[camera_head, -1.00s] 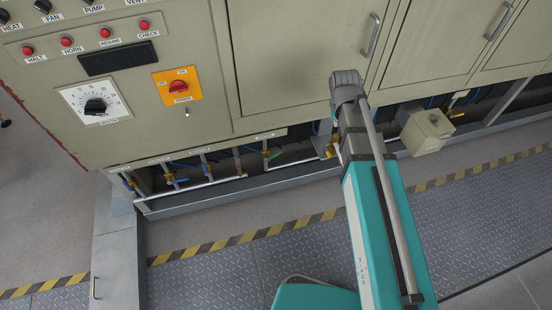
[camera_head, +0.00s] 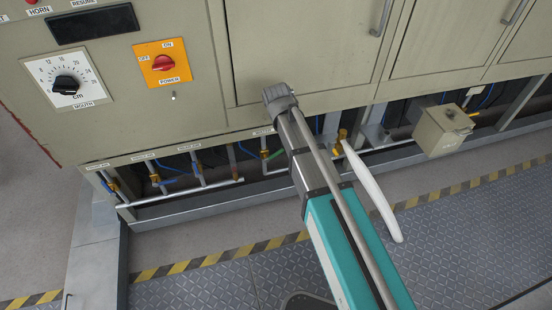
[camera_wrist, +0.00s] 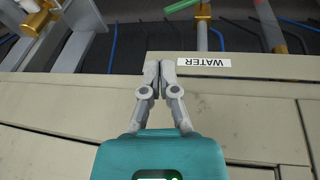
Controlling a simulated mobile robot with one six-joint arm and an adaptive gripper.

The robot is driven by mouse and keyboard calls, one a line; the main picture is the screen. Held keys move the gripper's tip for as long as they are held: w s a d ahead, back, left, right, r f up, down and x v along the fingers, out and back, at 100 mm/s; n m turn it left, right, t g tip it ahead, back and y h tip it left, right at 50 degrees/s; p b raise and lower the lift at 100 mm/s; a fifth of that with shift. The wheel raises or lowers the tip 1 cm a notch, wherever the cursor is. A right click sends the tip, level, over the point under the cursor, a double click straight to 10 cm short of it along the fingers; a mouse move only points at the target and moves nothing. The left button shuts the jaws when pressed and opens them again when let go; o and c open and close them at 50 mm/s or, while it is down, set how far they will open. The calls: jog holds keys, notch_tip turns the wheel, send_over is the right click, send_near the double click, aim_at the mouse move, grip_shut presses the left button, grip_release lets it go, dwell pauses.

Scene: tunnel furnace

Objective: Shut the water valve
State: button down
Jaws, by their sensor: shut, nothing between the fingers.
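The white WATER label (camera_wrist: 203,62) is on the lower edge of the beige panel, upside down in the wrist view. Beyond it stands a pipe (camera_wrist: 202,35) with a green lever (camera_wrist: 182,5) near its top, cut by the frame edge. In the head view a green lever (camera_head: 275,154) shows low under the panel, just left of my arm. My gripper (camera_wrist: 160,66) is shut and empty, its fingertips near the left end of the WATER label and apart from the green lever. In the head view my arm hides the gripper.
Several other pipes with brass fittings (camera_head: 155,178) stand in the recess under the panel. A horizontal pipe (camera_head: 180,193) and a ledge run in front. A grey box (camera_head: 445,130) is at the right. The floor in front of the hazard stripe (camera_head: 230,255) is free.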

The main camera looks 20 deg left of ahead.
jog(key=a+f+b, duration=0.2)
jog(key=a+f, duration=0.2)
jog(key=shift+s+a+n+b, duration=0.3)
jog(key=shift+s+a+b, duration=0.05)
jog(key=shift+a+b, duration=0.05)
jog(key=shift+f, duration=0.1)
jog(key=b, duration=1)
send_over(276, 153)
jog(key=s+a, duration=0.1)
jog(key=s, duration=0.1)
jog(key=f, duration=0.9)
jog(key=shift+w+a+f, duration=0.15)
jog(key=shift+w, duration=0.1)
jog(key=shift+w+d+f+b, duration=0.2)
jog(key=shift+d+f+b, duration=0.05)
jog(key=shift+f+b, duration=0.3)
jog(key=shift+w+d+f+b, duration=0.15)
jog(key=shift+d+f+b, duration=0.1)
jog(key=shift+f+b, duration=0.3)
jog(key=shift+w+d+f+b, duration=0.25)
jog(key=shift+f+b, duration=0.15)
jog(key=shift+f, duration=0.2)
jog(key=shift+s+a, duration=0.15)
